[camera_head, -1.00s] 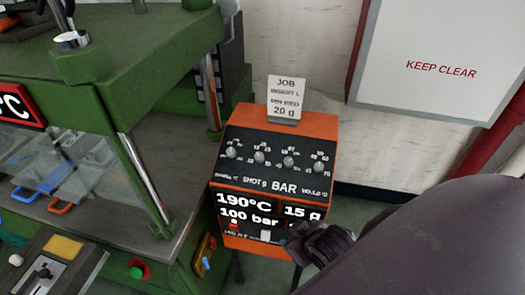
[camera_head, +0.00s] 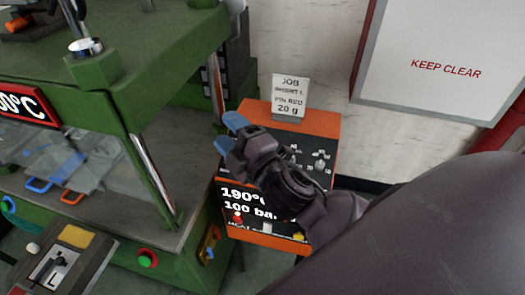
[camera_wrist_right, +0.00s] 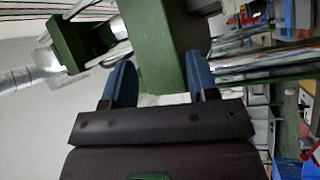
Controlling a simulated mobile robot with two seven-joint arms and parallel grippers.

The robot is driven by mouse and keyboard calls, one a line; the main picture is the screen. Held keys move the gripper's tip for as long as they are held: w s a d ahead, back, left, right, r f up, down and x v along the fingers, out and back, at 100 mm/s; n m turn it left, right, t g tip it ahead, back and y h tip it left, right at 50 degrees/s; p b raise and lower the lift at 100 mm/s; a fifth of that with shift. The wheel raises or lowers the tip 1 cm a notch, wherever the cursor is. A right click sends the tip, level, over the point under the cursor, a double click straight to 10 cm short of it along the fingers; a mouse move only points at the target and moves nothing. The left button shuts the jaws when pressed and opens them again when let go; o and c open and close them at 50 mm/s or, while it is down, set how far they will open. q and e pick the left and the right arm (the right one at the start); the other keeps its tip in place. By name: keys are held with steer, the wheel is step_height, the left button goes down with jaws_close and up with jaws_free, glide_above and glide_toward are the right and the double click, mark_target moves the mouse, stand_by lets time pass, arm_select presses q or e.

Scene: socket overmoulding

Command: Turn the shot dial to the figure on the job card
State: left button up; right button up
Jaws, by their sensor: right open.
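The job card (camera_head: 289,97) stands upright on top of the orange control box (camera_head: 329,124) and reads JOB, INSERT L, PIN RED, 20 g. My right gripper (camera_head: 229,132) is open and empty over the left part of the box's dark dial panel. Its blue fingertips also show, apart, in the right wrist view (camera_wrist_right: 160,82). The shot dial and its label are hidden behind my gripper and wrist. One knob (camera_head: 320,166) shows at the panel's right. The display (camera_head: 238,201) shows 190°C and 100 bar; its gram figure is covered.
A green press (camera_head: 120,75) stands at the left, close to my fingertips in the picture. A console with a lever (camera_head: 57,265) is at the lower left. A KEEP CLEAR panel (camera_head: 445,68) is on the wall at the right.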

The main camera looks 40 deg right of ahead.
steer(key=a+r+n+y, duration=0.4)
steer(key=a+n+y, duration=0.3)
steer(key=n+y, duration=0.3)
steer(key=s+a+f+n+g+y, duration=0.2)
steer(key=s+a+n+g+y, duration=0.15)
steer(key=n+g, duration=0.55)
steer(key=s+a+f+n+g+y, duration=0.2)
steer(key=a+n+g, duration=0.4)
steer(key=n, duration=0.6)
steer(key=d+f+n+g+h, duration=0.4)
steer(key=f+n+h, duration=0.3)
steer(key=f, duration=0.1)
steer(key=w+d+f+n+t+h, duration=0.1)
steer(key=w+d+n+h, duration=0.1)
steer(key=w+d+h, duration=0.55)
steer(key=w+d+f+n+t+h, duration=0.1)
steer(key=w+d+h, duration=0.2)
steer(key=d+h, duration=0.85)
steer(key=d+f+y, duration=0.1)
steer(key=d+f, duration=0.1)
steer(key=w+d+f+y, duration=0.1)
steer(key=f, duration=0.2)
steer(key=w+d+f+y, duration=0.1)
steer(key=d+f+y, duration=0.1)
steer(key=f, duration=0.1)
steer(key=shift+d+p, duration=0.3)
steer(key=shift+p, duration=0.1)
steer(key=shift+w+d+f+n, duration=0.15)
steer(key=shift+d+f+n, duration=0.15)
steer(key=shift+f, duration=0.4)
